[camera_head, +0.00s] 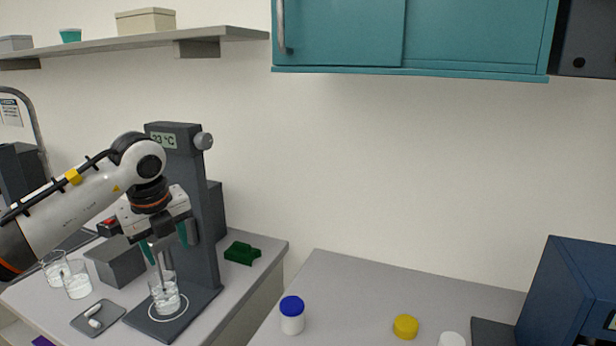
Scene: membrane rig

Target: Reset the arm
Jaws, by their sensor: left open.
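My left arm (80,207) reaches in from the left to the membrane rig. My left gripper (165,243) points down in front of the rig's dark column (205,225). Its two teal fingertips are apart, one on each side of a grey rod. I cannot tell whether they touch the rod. The rod's lower end (158,272) goes down into a glass beaker (165,297) on the rig's base plate (150,325). The gripper hides the rod's upper part. The rig's display (163,141) reads about 33 °C, beside a round knob (203,141). My right gripper is out of view.
Two beakers (77,280) and a grey block (115,262) stand left of the rig. A small tray (98,318) holds white pieces. A green object (242,253) lies right of it. A blue-capped jar (292,315) and yellow cap (406,327) are on the right counter (350,290).

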